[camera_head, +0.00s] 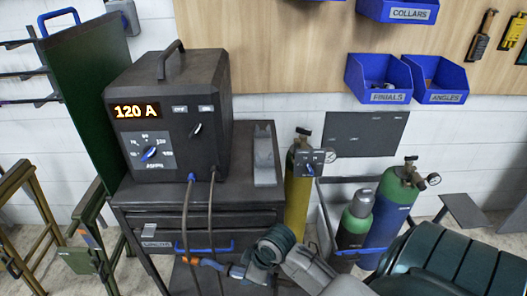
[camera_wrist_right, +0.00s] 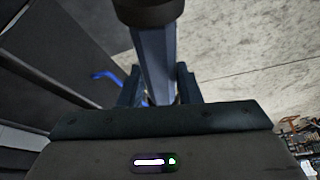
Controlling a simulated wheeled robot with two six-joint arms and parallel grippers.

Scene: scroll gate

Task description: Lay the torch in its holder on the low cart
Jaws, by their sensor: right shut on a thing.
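The torch (camera_head: 212,264) shows below the cart top in the head view, with a blue body and an orange part at its left end. My right gripper (camera_head: 240,270) is shut on it, in front of the cart's drawers. In the right wrist view the blue-grey torch handle (camera_wrist_right: 155,65) stands between my fingers (camera_wrist_right: 158,88), with a dark wider part above. A grey holder (camera_head: 266,165) sits empty on the right part of the dark cart's top (camera_head: 234,172). My left gripper is out of view.
A welding machine (camera_head: 168,110) reading 120 A stands on the cart, with two cables (camera_head: 211,215) hanging down its front. A yellow cylinder (camera_head: 298,195) and green-blue cylinders (camera_head: 396,205) stand right of the cart. A green panel (camera_head: 85,100) is at left.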

